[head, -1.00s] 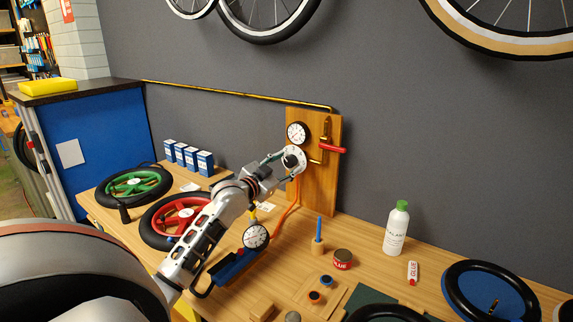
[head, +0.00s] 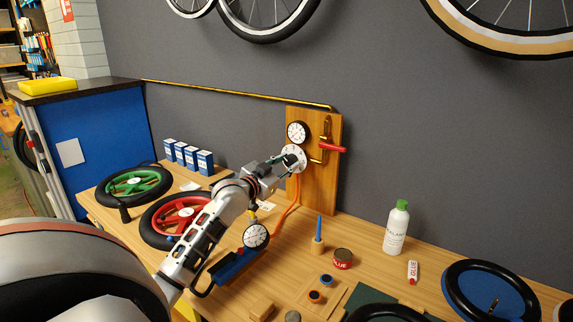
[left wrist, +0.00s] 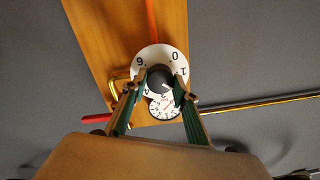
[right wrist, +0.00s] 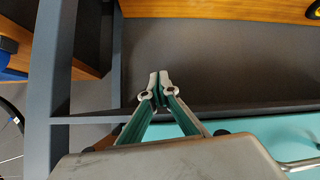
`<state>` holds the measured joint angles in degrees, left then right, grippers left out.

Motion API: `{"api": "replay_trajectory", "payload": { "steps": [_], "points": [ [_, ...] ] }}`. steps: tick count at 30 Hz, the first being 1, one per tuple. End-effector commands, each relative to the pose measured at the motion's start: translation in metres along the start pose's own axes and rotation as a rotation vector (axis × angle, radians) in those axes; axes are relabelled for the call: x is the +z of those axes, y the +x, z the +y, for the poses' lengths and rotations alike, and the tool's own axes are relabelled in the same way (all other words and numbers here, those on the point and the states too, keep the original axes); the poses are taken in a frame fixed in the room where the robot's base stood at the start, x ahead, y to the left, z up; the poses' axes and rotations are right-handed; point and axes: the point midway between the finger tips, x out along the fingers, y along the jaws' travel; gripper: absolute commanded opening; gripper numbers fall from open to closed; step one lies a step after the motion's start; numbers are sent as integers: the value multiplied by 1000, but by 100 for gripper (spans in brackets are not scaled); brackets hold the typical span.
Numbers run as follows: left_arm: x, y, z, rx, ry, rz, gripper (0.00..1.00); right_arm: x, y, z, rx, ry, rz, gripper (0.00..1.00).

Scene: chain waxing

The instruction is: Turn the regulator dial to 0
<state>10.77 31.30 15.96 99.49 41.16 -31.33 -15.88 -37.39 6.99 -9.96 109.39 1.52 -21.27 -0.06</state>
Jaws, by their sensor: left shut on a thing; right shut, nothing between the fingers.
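The regulator dial (head: 299,153), a white disc with black numbers, is on the wooden board (head: 325,185) on the wall, below a round gauge (head: 297,132). In the left wrist view the dial (left wrist: 145,55) shows 6, 0 and 1 along its edge. My left gripper (left wrist: 160,84) is shut on the dark dial knob (left wrist: 157,76), a finger on each side. The fingers hide part of the dial's face, and I cannot tell which number the knob points to. My right gripper (right wrist: 158,82) is shut and empty, away from the board.
A red-handled valve (head: 333,148) and brass pipe sit right of the dial. A pump with a gauge (head: 256,236), a red-rimmed wheel (head: 180,216), and a white bottle (head: 396,228) stand on the bench. A bench frame post (right wrist: 60,80) is near my right gripper.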

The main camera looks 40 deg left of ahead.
Motion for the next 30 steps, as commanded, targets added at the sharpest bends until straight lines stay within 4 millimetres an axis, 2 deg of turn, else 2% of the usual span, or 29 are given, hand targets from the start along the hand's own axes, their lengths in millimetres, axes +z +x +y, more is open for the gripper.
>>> {"api": "replay_trajectory", "payload": {
  "steps": [30],
  "points": [
    [0,0,0,11,-936,-21,7,0,0,-1,3,9,-1,0]
  ]
}}
